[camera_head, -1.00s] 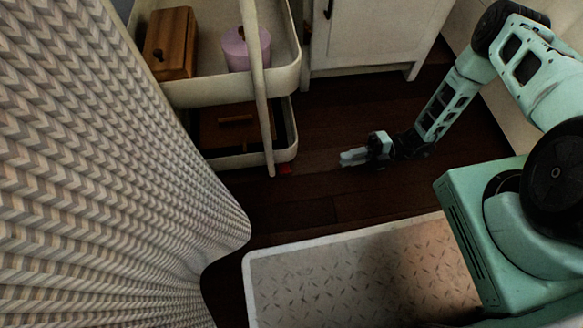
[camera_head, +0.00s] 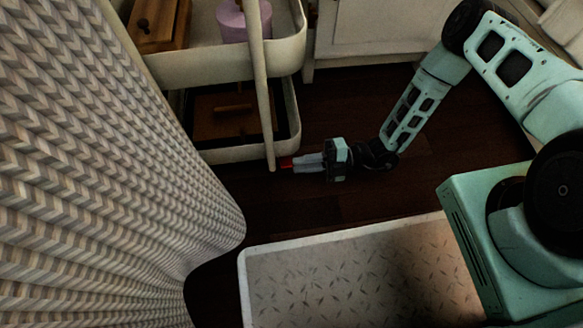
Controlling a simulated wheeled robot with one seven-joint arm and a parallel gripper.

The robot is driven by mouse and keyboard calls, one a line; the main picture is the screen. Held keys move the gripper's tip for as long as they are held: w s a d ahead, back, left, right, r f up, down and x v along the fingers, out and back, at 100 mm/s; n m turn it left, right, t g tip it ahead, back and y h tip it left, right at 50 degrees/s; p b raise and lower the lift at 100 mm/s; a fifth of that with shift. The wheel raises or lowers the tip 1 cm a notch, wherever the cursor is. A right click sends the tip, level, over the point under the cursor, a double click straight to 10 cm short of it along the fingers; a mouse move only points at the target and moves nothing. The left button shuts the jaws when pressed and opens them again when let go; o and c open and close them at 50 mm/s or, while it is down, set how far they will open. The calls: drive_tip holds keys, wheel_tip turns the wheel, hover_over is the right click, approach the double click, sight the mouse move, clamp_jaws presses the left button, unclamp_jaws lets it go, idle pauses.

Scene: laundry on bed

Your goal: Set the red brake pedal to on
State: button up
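The red brake pedal (camera_head: 286,164) is a small red piece low at the foot of the cart's near right post, close to the dark floor. My gripper (camera_head: 295,163) reaches in from the right, low over the floor, with its pale fingers pointing left at the pedal. The fingertips are at the pedal or touching it; I cannot tell which. The fingers look close together, but the gap between them is too small to make out. Part of the pedal is hidden by the fingertips and the post.
The white tiered cart (camera_head: 225,62) holds a wooden box (camera_head: 160,22) and a lilac canister (camera_head: 243,20). A white cabinet (camera_head: 370,28) stands behind. A patterned bed cover (camera_head: 95,190) fills the left. A light mat or panel (camera_head: 350,275) lies in front; dark floor (camera_head: 330,215) is open between.

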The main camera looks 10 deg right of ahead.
sight(291, 166)
drive_tip(key=shift+a+b, duration=0.5)
drive_tip(key=shift+a, duration=1.2)
clamp_jaws()
drive_tip(key=f+n+p, duration=0.1)
drive_tip(key=n+p, duration=0.1)
drive_tip(key=shift+s+f+n, duration=0.1)
drive_tip(key=shift+n, duration=0.2)
drive_tip(key=shift+f+n+p, duration=0.4)
drive_tip(key=shift+f+n, duration=0.25)
drive_tip(key=shift+n, duration=0.5)
drive_tip(key=shift+f+n+p, duration=0.35)
drive_tip(key=shift+f+n, duration=0.25)
drive_tip(key=shift+n, duration=0.55)
